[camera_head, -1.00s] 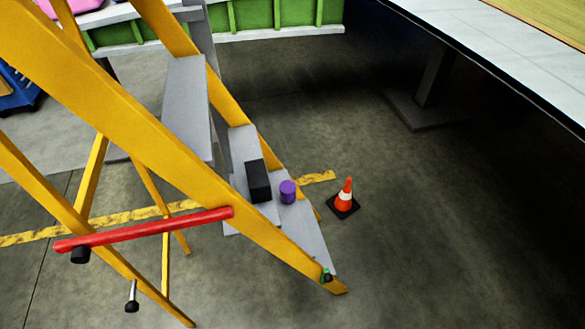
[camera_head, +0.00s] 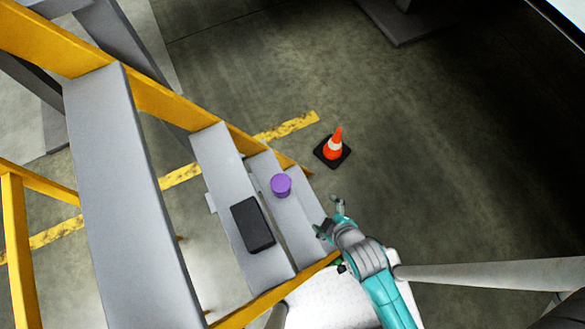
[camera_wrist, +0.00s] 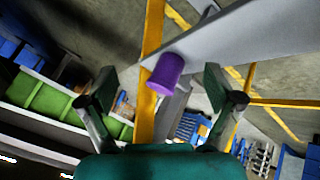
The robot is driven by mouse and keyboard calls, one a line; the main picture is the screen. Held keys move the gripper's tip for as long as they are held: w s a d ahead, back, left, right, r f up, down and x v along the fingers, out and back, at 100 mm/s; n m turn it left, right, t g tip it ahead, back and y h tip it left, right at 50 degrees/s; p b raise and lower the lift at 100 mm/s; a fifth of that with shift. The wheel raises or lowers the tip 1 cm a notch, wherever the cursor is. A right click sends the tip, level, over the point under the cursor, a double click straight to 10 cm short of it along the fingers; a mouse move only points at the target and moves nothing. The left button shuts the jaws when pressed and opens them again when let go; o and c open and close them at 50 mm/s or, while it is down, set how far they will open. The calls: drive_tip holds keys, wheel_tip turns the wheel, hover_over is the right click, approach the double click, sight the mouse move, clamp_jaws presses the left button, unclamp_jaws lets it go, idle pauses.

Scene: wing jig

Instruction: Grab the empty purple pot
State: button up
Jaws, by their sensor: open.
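The purple pot (camera_head: 281,185) is a small cylinder standing on a low grey step of the yellow ladder in the head view. It also shows in the wrist view (camera_wrist: 165,74), tilted in the picture, beyond and between my fingers. Its inside cannot be made out. My gripper (camera_head: 329,213) is open and empty, to the lower right of the pot and apart from it. In the wrist view both fingers of my gripper (camera_wrist: 163,92) are spread wide, with nothing between their tips.
A black box (camera_head: 253,224) lies on the step just above the pot's step. The yellow ladder rail (camera_head: 160,95) runs along the steps' far side. An orange cone (camera_head: 334,146) stands on the floor to the right. The floor beyond the cone is clear.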

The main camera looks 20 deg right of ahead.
drive_tip(key=w+a+f+n+g, duration=0.35)
drive_tip(key=w+n, duration=0.25)
drive_tip(key=w, duration=0.2)
wheel_tip(320, 180, up, 6)
drive_tip(key=n+g+h, duration=0.1)
drive_tip(key=n+g, duration=0.3)
drive_tip(key=n, duration=0.2)
hover_over(282, 187)
drive_tip(key=w, duration=0.2)
drive_tip(key=shift+s+d, duration=0.2)
drive_tip(key=shift+s, duration=0.05)
drive_tip(key=f, duration=1)
drive_tip(key=shift+a+f, duration=0.2)
drive_tip(key=shift+f, duration=0.15)
drive_tip(key=c, duration=1.1)
